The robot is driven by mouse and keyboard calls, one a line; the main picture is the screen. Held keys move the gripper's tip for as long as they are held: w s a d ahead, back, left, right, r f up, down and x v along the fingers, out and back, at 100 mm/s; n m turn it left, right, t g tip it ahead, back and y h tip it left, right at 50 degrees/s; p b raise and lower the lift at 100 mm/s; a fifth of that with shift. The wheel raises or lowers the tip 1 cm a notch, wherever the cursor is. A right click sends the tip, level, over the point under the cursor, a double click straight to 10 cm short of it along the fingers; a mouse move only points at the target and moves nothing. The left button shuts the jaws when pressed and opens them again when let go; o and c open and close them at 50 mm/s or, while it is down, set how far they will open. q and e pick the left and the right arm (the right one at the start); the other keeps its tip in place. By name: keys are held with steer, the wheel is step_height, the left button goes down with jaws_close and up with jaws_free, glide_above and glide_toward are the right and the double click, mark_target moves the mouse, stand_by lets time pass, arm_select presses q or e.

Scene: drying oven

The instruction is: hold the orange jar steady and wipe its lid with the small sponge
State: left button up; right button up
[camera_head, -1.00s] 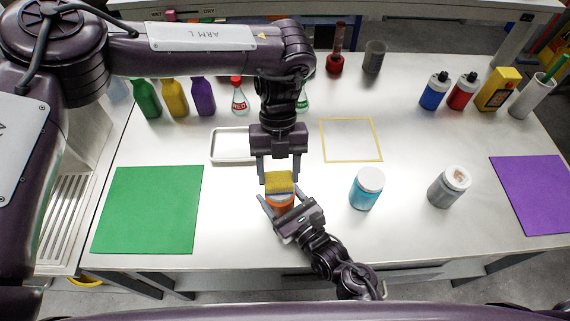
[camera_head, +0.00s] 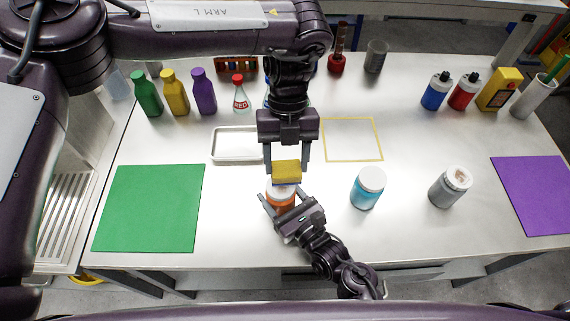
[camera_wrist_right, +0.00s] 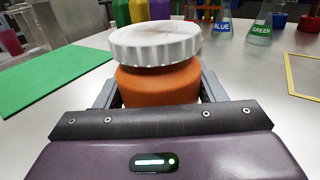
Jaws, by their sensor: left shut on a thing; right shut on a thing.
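The orange jar (camera_head: 280,202) stands upright on the table with a white ribbed lid. In the right wrist view the jar (camera_wrist_right: 158,84) fills the middle, and its lid (camera_wrist_right: 155,43) has faint brownish marks on top. My right gripper (camera_head: 278,203) is shut on the jar's body from the front. My left gripper (camera_head: 287,170) points down and is shut on the small sponge (camera_head: 287,167), yellow on top with a blue-grey underside. The sponge is just behind and above the lid, covering its far edge in the head view; I cannot tell whether they touch.
A blue jar (camera_head: 368,188) and a grey jar (camera_head: 451,187) stand to the right. A white tray (camera_head: 213,146) and a yellow outlined square (camera_head: 352,119) lie behind. A green mat (camera_head: 150,208) and a purple mat (camera_head: 537,193) flank the table. Bottles line the back.

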mark_target(287, 174)
arm_select(q)
steer(key=shift+r, duration=2.05)
